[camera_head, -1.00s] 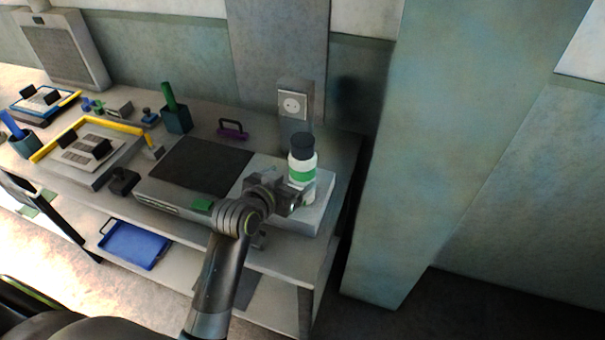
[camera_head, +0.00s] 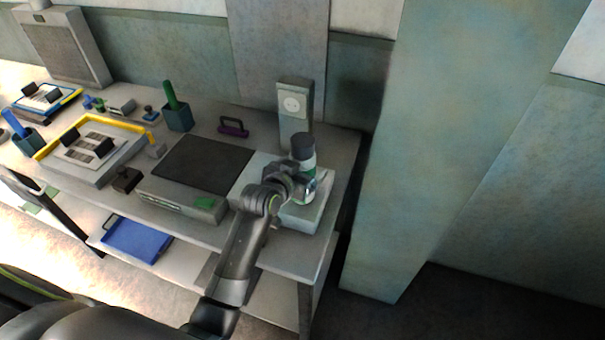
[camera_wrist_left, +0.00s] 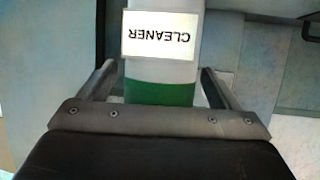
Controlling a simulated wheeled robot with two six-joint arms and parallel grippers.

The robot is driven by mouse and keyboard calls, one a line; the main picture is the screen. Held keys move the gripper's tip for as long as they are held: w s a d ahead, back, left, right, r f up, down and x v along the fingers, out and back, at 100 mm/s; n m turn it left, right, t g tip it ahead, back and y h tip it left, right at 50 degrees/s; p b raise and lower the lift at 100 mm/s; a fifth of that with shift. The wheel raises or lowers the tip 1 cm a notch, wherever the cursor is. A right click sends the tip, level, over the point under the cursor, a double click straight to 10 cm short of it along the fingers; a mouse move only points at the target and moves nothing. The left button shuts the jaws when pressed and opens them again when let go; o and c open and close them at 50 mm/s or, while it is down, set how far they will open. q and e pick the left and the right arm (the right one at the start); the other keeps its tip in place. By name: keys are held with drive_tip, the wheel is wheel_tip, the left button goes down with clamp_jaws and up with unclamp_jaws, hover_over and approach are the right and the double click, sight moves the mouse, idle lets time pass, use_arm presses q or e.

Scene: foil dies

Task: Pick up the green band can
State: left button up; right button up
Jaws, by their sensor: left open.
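The green band can (camera_head: 308,163) is a white can with a dark cap, standing upright on a pale block at the right end of the bench. In the left wrist view its green band (camera_wrist_left: 160,92) and a white label reading "CLEANER" show upside down. My left gripper (camera_head: 303,182) is at the can, and its arm hides part of the can. In the left wrist view the two open fingers of my left gripper (camera_wrist_left: 160,88) stand on either side of the can at the green band, with small gaps visible. My right gripper is not in view.
The pale block (camera_head: 301,217) is under the can. A grey device with a dark top (camera_head: 205,165) lies to its left, with a purple-handled stamp (camera_head: 233,126) behind. A wall pillar is to the right.

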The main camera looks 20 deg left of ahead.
use_arm(q)
drive_tip(key=c, duration=1.4)
drive_tip(key=shift+r, duration=0.1)
